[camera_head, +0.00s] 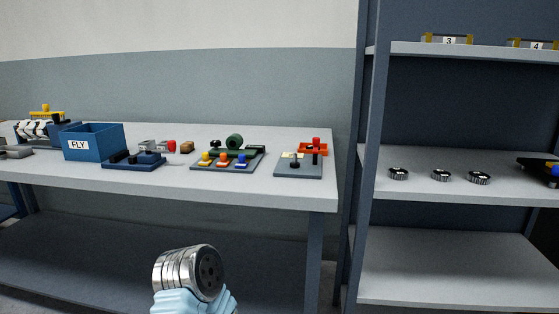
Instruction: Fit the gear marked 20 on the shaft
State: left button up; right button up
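Three small dark round parts with pale rims, which look like gears, lie in a row on the middle shelf: a left gear (398,174), a middle gear (441,175) and a right gear (479,178). Their marks are too small to read, so I cannot tell which is 20. On the right end of the bench is a grey plate (289,172) with a short upright post (294,160) that looks like the shaft, and a red and orange part (314,147) behind it. No gear can be made out on the post. Neither gripper is in view.
The bench (250,196) also holds a blue FLY box (95,143), a blue fixture (133,163) and a plate with coloured knobs (228,163). A shelf upright (368,160) stands just right of the bench. The lower shelf (445,268) is bare. A dark item (540,170) sits right of the gears.

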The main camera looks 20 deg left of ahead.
aim_at(441, 176)
jog(key=i+j+u, duration=0.2)
jog(key=i, duration=0.25)
jog(key=i+j+u, duration=0.15)
jog(key=i, duration=0.3)
jog(key=j, duration=0.1)
